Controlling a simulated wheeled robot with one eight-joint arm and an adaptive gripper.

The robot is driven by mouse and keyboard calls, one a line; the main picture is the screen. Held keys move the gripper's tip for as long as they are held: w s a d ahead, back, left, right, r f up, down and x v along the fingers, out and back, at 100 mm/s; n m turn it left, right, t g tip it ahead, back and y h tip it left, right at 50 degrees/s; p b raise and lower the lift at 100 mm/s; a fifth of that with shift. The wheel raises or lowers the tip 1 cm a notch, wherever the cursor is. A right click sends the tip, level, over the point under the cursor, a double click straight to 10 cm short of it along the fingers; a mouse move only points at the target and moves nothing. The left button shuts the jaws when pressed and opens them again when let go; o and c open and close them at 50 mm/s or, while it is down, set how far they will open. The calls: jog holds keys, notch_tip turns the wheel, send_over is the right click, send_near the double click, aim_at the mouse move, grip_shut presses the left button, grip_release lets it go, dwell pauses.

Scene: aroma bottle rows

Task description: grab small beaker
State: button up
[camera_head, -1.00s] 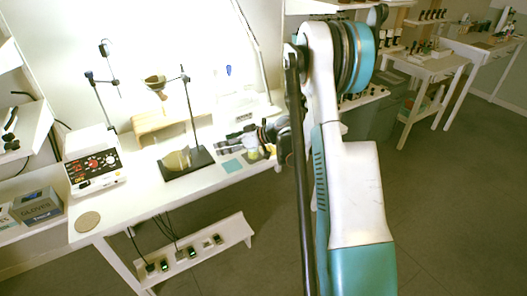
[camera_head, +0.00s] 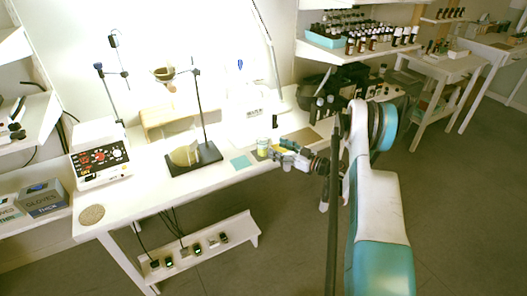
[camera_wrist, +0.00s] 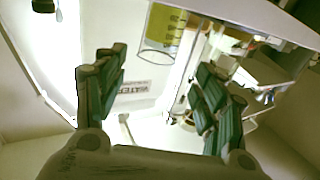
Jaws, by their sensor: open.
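The small beaker (camera_head: 263,147) is a clear vessel with yellow-green contents. It stands on the white bench beside a teal square pad. My gripper (camera_head: 276,151) is just to its right in the head view, low over the bench, with its fingers pointing left. In the wrist view the beaker (camera_wrist: 163,35) shows upper middle, with yellow contents and markings, beyond the gap between the fingertips. My gripper (camera_wrist: 162,62) is open there, with dark green pads on both sides and nothing between them. Whether a finger touches the beaker cannot be told.
A hotplate-like device (camera_head: 100,165) sits at left. A shelf of dark bottles (camera_head: 362,40) stands behind right. The bench's front left is mostly clear.

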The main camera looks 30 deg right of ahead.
aim_at(267, 144)
jog(key=b+x, duration=0.3)
jog(key=x, duration=0.5)
jog(key=shift+w, duration=0.4)
jog(key=shift+r, duration=0.1)
jog(key=c, duration=1.3)
